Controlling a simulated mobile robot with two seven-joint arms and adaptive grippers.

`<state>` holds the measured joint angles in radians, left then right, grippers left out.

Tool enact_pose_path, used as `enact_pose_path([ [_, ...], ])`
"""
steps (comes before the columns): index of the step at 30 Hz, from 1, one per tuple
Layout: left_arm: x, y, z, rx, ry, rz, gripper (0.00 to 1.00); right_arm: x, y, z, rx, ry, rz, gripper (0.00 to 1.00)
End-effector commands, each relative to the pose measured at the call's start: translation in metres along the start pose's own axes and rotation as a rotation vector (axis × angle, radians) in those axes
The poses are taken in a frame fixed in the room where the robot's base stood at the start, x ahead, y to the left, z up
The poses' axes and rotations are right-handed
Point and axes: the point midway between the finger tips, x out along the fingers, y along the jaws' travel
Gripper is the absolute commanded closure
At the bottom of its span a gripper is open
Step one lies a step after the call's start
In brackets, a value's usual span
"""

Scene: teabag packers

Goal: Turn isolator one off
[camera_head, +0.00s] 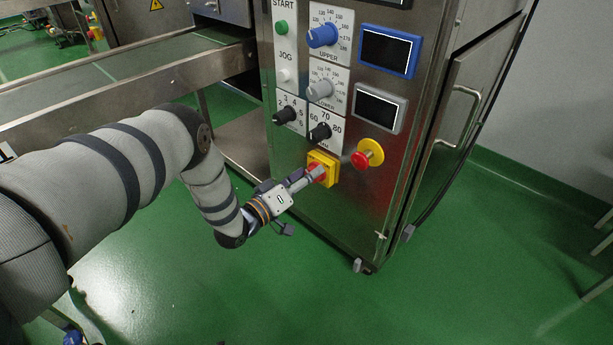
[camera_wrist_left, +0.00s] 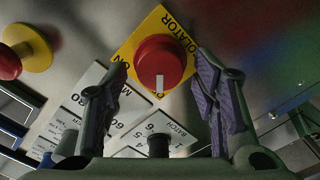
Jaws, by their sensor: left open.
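The isolator is a red round knob (camera_wrist_left: 160,60) on a yellow square plate (camera_wrist_left: 133,47), low on the steel control panel. In the wrist view the plate reads "...OLATOR", with "ON" at its left corner. A white mark sits at the knob's lower edge in that view. In the head view the yellow plate (camera_head: 330,161) shows behind my fingers. My left gripper (camera_head: 312,175) points at the knob from the lower left. In the wrist view its fingers (camera_wrist_left: 161,66) are open, one to each side of the knob. I cannot tell whether they touch it. My right gripper is not in view.
A red emergency button on a yellow base (camera_head: 368,155) sits right of the isolator. Black dials (camera_head: 320,132), a blue dial (camera_head: 322,36) and two screens (camera_head: 388,50) are above. A conveyor (camera_head: 120,80) runs left of the panel. Green floor is clear below.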

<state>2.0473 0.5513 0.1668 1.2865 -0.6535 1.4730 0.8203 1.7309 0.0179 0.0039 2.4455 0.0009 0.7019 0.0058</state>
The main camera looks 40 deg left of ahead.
Motion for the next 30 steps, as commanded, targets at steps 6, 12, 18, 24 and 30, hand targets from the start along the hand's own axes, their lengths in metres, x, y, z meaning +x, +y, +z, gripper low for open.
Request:
enact_pose_path([
  [6, -0.028, -0.001, 0.000, -0.002, 0.000, -0.005, 0.46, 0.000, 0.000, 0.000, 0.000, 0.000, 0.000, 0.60],
  [12, -0.083, -0.001, 0.000, -0.002, -0.001, -0.005, 0.46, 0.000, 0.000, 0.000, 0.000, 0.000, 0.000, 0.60],
  [18, -0.115, -0.001, 0.000, -0.001, 0.000, -0.002, 0.46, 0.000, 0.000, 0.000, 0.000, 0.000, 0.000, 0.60],
  [24, -0.121, 0.000, 0.000, 0.000, 0.000, 0.000, 0.46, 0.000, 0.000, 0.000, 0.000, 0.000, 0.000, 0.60],
  [30, -0.120, 0.000, 0.000, 0.000, 0.000, 0.000, 0.46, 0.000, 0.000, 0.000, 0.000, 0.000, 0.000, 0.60],
])
